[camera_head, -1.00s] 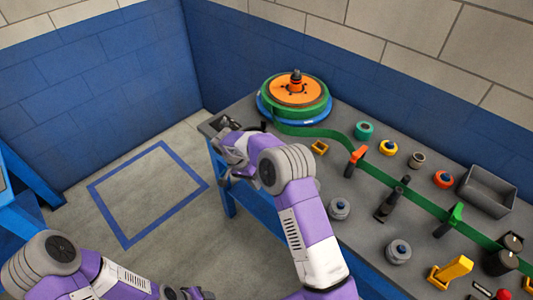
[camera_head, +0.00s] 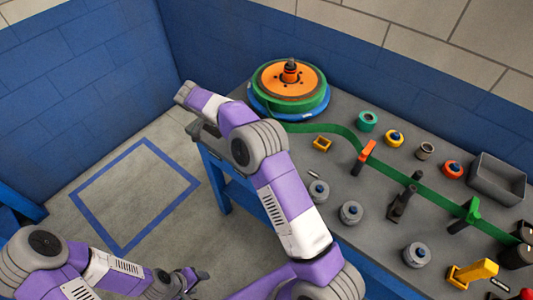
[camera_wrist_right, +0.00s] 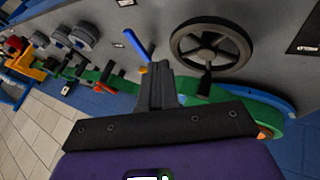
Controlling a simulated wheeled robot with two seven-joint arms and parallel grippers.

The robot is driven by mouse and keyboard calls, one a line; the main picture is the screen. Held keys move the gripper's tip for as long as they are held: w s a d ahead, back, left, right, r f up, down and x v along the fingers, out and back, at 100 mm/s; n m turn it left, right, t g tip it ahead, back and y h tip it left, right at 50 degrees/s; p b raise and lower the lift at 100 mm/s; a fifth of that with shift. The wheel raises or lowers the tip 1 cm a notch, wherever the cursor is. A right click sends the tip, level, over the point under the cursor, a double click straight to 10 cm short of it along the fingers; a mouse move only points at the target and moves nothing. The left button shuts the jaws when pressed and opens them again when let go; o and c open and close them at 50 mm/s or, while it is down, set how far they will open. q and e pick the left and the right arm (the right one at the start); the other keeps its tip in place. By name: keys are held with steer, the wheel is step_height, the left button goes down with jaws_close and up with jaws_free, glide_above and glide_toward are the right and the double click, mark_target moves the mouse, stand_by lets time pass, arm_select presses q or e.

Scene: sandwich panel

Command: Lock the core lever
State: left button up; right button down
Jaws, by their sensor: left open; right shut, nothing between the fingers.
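The reel (camera_head: 290,92), green with an orange disc and a black-topped hub, lies on a blue base at the table's back-left corner. In the right wrist view, a blue lever (camera_wrist_right: 135,45) stands near a dark spoked handwheel (camera_wrist_right: 212,48) with a black handle. I cannot tell for certain which part is the core lever. My right gripper (camera_wrist_right: 158,75) is shut and empty, its fingers between blue lever and handwheel in the picture. My right arm hides that gripper in the head view. My left gripper (camera_head: 190,281) is open, low at the bottom, off the table.
A green strip (camera_head: 345,132) runs from the reel across the grey table, past an orange clamp (camera_head: 364,155) and a green clamp (camera_head: 465,214). The floor on the left is clear.

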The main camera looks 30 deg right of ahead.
steer(key=b+x, duration=0.1)
steer(key=x, duration=0.8)
steer(key=shift+f+b, duration=0.1)
steer(key=shift+b, duration=0.25)
steer(key=shift+s+d+f, duration=0.25)
steer(key=shift+s+d, duration=0.5)
steer(key=shift+s, duration=0.35)
steer(key=shift+s+d, duration=0.3)
steer(key=shift+s, duration=0.5)
steer(key=shift+a+b, duration=0.1)
steer(key=shift+b, duration=0.25)
